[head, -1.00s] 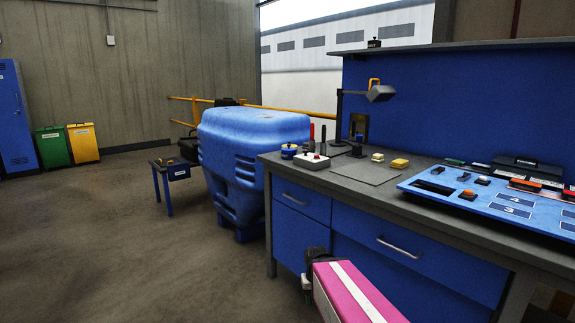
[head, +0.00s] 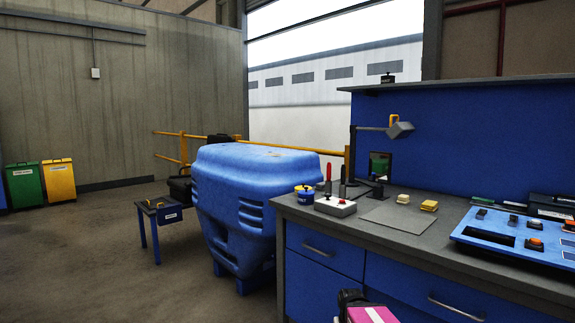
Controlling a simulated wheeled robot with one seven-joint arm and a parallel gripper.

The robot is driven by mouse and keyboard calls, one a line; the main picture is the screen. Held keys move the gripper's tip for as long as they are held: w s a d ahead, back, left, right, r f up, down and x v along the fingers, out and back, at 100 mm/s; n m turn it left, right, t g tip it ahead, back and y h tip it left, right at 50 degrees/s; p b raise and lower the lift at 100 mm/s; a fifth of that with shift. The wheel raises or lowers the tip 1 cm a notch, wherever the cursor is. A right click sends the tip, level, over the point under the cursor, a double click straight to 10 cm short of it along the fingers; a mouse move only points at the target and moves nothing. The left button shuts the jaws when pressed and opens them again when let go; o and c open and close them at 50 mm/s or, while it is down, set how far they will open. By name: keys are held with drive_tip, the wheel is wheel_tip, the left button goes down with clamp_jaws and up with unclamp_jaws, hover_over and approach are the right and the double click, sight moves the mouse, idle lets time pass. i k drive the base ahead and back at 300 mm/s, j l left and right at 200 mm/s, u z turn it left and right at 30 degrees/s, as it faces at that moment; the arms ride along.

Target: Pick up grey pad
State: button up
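A flat, thin grey pad (head: 397,217) lies on the top of the grey workbench (head: 455,253), left of the blue panel. Its upper face is bare. Small yellow and cream blocks sit just behind its right edge. A pink part of my arm with a black end shows at the bottom edge, in front of the bench and below its top. No gripper fingers show.
A white box with a red button (head: 335,207) and a blue-and-yellow pot (head: 305,195) stand left of the pad. A lamp (head: 400,130) reaches over behind it. A big blue container (head: 245,205) stands left of the bench.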

sight(321, 186)
drive_tip(key=j+z, duration=0.1)
drive_tip(key=z, duration=0.35)
drive_tip(key=j+z, duration=0.4)
drive_tip(key=j, duration=0.3)
drive_tip(key=j+z, duration=0.4)
drive_tip(key=j, duration=0.3)
